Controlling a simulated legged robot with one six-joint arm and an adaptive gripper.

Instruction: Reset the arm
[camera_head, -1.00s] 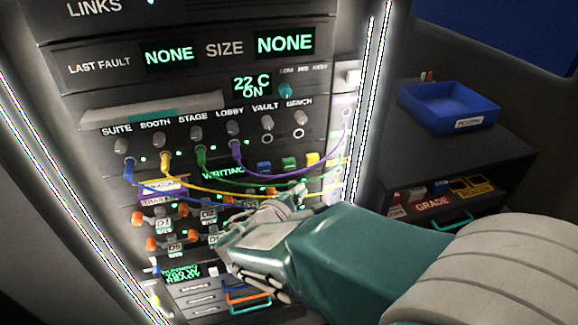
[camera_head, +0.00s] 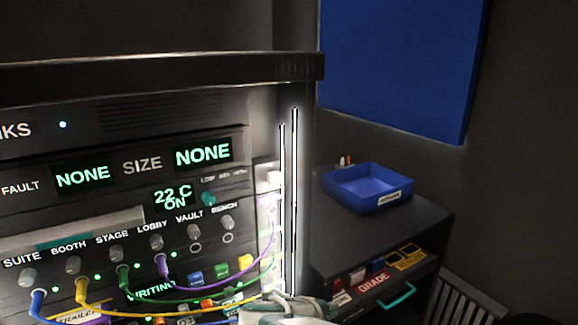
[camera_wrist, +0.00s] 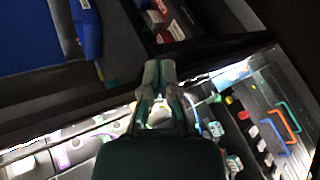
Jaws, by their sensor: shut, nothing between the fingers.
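My gripper (camera_wrist: 159,72) is shut with nothing in it. In the wrist view its fingertips lie over the dark gap between the lit panel and the side cabinet. In the head view only part of my arm (camera_head: 285,311) shows at the bottom edge, in front of the panel's lower right, and the fingertips cannot be made out there. The rack panel (camera_head: 120,150) has knobs, lit displays and several coloured cables. The displays read NONE, NONE and 22 C ON.
A blue tray (camera_head: 367,188) sits on a dark cabinet (camera_head: 335,225) right of the panel. Below it is an open drawer of small boxes with a teal handle (camera_head: 397,295). A blue board (camera_head: 405,70) hangs on the wall. A bright light strip (camera_head: 294,200) edges the panel.

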